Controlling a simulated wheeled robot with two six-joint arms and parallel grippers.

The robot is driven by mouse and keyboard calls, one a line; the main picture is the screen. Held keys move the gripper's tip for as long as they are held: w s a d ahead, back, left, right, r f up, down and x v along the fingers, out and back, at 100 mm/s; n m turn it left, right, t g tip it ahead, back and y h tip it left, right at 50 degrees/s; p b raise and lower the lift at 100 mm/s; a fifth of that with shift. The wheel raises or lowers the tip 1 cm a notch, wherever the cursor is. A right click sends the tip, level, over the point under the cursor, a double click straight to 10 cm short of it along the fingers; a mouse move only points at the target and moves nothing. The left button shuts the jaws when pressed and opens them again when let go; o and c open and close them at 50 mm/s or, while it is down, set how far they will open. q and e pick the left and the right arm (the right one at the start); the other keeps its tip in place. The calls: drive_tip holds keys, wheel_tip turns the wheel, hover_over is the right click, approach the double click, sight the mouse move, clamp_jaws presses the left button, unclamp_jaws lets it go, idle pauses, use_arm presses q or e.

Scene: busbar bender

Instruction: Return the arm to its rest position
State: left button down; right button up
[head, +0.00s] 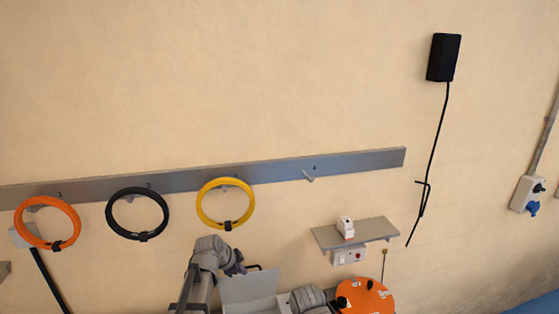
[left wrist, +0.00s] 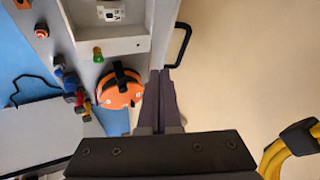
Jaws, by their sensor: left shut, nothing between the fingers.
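My left arm rises from the bottom of the head view, and its left gripper (head: 240,264) is in front of the wall, below the yellow cable coil (head: 225,204). In the left wrist view the two dark fingers (left wrist: 165,72) lie together, shut with nothing between them. The yellow coil also shows at the lower right of the left wrist view (left wrist: 292,150), apart from the fingers. A rounded grey part low in the head view may be my right arm; no right gripper can be made out.
An orange coil (head: 47,223) and a black coil (head: 137,214) hang on the grey rail (head: 360,161). A small shelf (head: 378,232) sits right. An orange disc (head: 366,297) and a pale panel (head: 249,288) are low. A black handle (left wrist: 187,45) rises near the fingers.

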use_arm(q)
drive_tip(key=s+d+f+n+g+y+b, duration=0.1)
drive_tip(key=s+d+f+n+g+b, duration=0.1)
drive_tip(key=s+f+b, duration=0.4)
drive_tip(key=s+d+f+n+g+y+b, duration=0.2)
drive_tip(key=s+d+f+n+b, duration=0.2)
drive_tip(key=s+f, duration=0.6)
drive_tip(key=s+d+f+n+g+y+b, duration=0.1)
drive_tip(key=s+d+f+n+g+b, duration=0.1)
drive_tip(key=s+f+b, duration=0.6)
drive_tip(key=shift+s+d+f+n+b, duration=0.35)
drive_tip(key=shift+s+d+n+b, duration=0.3)
drive_tip(key=shift+s, duration=0.45)
use_arm(e)
wheel_tip(320, 180, down, 21)
drive_tip(key=shift+f, duration=0.15)
drive_tip(key=shift+d, duration=0.1)
